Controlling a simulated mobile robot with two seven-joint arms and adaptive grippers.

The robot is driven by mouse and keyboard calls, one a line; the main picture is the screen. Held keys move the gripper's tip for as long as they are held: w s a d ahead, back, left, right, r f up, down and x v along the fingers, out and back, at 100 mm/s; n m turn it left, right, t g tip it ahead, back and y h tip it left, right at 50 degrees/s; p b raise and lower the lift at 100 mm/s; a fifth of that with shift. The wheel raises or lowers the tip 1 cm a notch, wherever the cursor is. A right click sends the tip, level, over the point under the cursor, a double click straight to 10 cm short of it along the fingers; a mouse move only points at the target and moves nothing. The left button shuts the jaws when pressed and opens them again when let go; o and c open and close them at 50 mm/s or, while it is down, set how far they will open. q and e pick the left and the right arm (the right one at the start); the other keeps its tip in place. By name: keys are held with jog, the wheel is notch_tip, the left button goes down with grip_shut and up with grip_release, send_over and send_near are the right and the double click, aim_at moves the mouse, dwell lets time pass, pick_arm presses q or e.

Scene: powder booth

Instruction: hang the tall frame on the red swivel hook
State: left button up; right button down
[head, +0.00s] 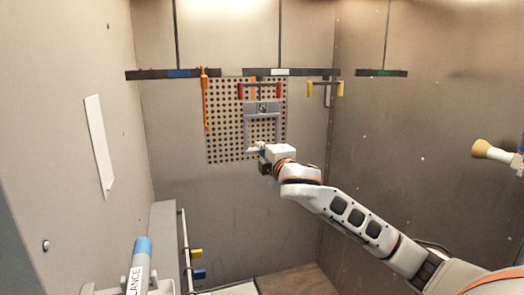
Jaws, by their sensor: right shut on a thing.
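The tall frame (248,125) is a grey upright rectangle in front of the perforated panel at the back of the booth. My right gripper (261,151) is shut on its lower part, and the arm reaches in from the lower right. The red swivel hook (241,91) is a dark crossbar with red ends below the middle rail. The frame's top shows just below this bar in the picture. I cannot tell whether they touch or differ in depth. My left gripper is not in view.
A yellow-ended hook (340,89) hangs right of the red one. An orange strip (205,98) hangs on the left. The perforated panel (222,140) stands behind. A blue-tipped lance (141,255) is at the lower left.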

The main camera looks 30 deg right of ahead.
jog(key=shift+f, duration=0.15)
jog(key=shift+f, duration=0.35)
jog(key=shift+f, duration=0.15)
jog(key=c, duration=2.1)
grip_release()
jog(key=shift+f, duration=0.1)
jog(key=v, duration=1.2)
